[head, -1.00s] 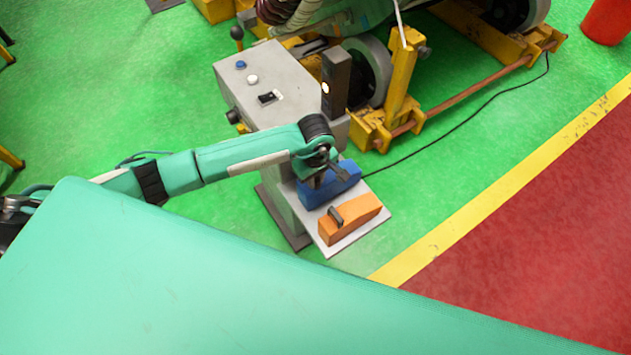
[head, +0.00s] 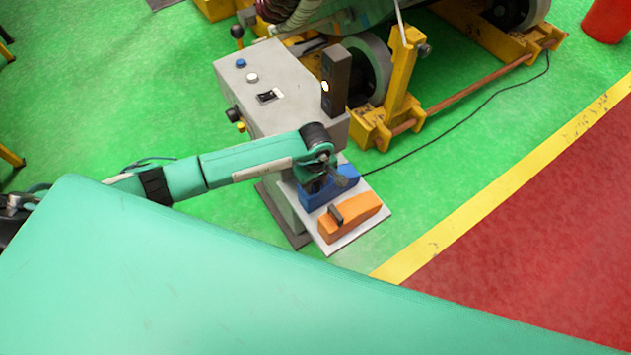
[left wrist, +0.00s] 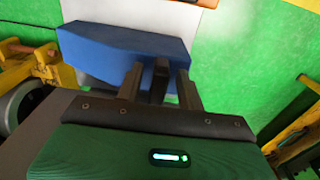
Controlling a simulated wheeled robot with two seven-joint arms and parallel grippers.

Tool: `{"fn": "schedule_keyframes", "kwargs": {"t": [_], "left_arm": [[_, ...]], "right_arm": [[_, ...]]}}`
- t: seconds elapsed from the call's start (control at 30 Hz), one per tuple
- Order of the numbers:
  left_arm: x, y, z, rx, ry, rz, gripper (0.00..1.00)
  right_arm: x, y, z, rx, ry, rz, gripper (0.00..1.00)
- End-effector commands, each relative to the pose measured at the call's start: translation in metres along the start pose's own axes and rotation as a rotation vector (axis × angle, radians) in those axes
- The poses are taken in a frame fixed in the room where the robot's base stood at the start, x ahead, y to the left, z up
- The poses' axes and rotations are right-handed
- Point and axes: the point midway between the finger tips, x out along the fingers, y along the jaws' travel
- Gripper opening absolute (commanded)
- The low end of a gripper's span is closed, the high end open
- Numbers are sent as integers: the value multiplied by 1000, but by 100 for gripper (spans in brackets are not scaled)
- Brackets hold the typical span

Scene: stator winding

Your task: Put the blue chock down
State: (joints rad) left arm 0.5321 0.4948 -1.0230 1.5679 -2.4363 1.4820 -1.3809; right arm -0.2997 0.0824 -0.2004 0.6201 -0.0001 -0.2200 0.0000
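The blue chock (head: 346,179) is on the pale plate (head: 337,244) at the foot of the grey control box, behind the orange chock. It appears to rest there, though its underside is hidden. My left gripper (head: 318,184) is above it, partly hidden by its own wrist. In the left wrist view the blue chock (left wrist: 105,45) lies beyond the fingers. My left gripper (left wrist: 160,88) has its two fingers apart, one on each side of the chock's dark handle (left wrist: 161,74), with gaps showing. My right gripper is in neither view.
The orange chock (head: 350,217) with its dark handle sits on the plate's near half. The grey control box (head: 262,90) stands just behind. A yellow roller stand (head: 398,95) is beyond it. A large green surface (head: 180,280) fills the foreground.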

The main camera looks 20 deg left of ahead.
Motion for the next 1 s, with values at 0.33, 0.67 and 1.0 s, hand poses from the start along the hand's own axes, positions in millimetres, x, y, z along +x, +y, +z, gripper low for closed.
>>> {"fn": "schedule_keyframes", "kwargs": {"t": [0.33, 0.67, 1.0], "left_arm": [[-37, 1, -1, 2, 3, 5, 38], [-104, 1, -1, 1, 2, 3, 38], [-123, 0, 0, 0, 0, -1, 38]], "right_arm": [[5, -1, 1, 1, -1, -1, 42], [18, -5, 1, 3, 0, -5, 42], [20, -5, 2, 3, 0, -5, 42]]}}
